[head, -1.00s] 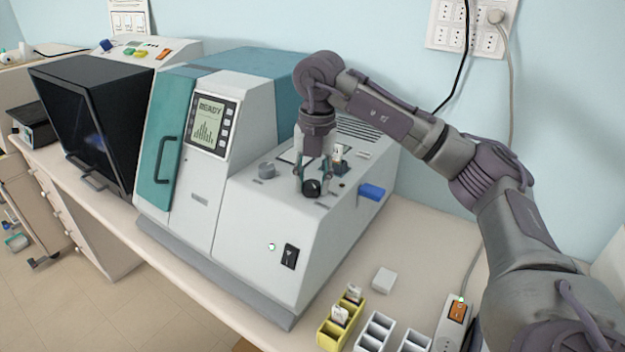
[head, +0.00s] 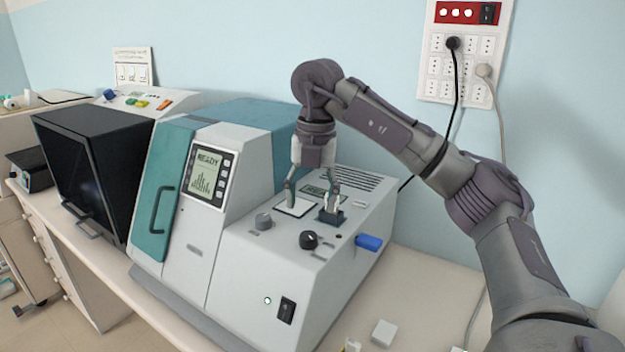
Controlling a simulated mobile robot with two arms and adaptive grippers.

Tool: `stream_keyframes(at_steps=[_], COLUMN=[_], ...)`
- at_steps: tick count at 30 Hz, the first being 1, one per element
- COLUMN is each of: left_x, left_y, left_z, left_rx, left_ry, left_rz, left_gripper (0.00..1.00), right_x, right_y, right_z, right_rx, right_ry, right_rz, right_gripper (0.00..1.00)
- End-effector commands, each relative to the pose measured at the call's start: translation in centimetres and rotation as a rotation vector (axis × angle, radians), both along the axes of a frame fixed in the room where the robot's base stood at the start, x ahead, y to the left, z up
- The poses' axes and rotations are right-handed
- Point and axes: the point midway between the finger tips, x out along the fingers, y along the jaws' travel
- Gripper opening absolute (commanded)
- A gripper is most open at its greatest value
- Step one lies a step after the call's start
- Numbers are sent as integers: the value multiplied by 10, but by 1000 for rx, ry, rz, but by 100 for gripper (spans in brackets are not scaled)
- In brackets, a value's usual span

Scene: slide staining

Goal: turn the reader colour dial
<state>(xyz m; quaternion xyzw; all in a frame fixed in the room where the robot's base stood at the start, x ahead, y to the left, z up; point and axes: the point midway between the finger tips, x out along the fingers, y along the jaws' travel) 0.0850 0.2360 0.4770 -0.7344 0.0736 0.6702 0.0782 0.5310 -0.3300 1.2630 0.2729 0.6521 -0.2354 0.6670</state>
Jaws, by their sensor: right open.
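The reader (head: 232,250) is a white and teal bench machine with a lit screen (head: 208,176) reading READY. Its sloped top carries a black round dial (head: 309,240) with a pale mark and a grey knob (head: 263,221) to its left. I cannot tell from any label which is the colour dial. My right gripper (head: 311,192) points down with its fingers spread, empty, above and behind the black dial and apart from it. Its fingers are near a white square plate (head: 293,208) and a small dark holder (head: 330,218). My left gripper is not in view.
A blue tab (head: 368,242) sticks out of the reader's right side. A rocker switch (head: 286,310) and a small lit lamp (head: 267,300) are on its front. A black-doored machine (head: 85,170) stands to the left. A small white block (head: 383,332) lies on the bench.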

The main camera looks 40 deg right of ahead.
Motion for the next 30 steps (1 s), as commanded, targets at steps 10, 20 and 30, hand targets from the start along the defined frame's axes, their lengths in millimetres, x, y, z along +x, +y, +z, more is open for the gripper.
stream_keyframes(at_steps=[10, 20, 30], left_x=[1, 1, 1], left_y=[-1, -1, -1], left_z=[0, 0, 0], left_rx=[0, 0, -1], left_ry=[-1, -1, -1], left_rz=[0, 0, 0], left_gripper=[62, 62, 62], right_x=[-1, -2, -2], right_y=[-2, -2, -2], right_z=[40, 43, 43], right_rx=[1, 1, 1], right_ry=[-2, 0, 0], right_rz=[-1, -1, -1], right_gripper=[63, 63, 63])
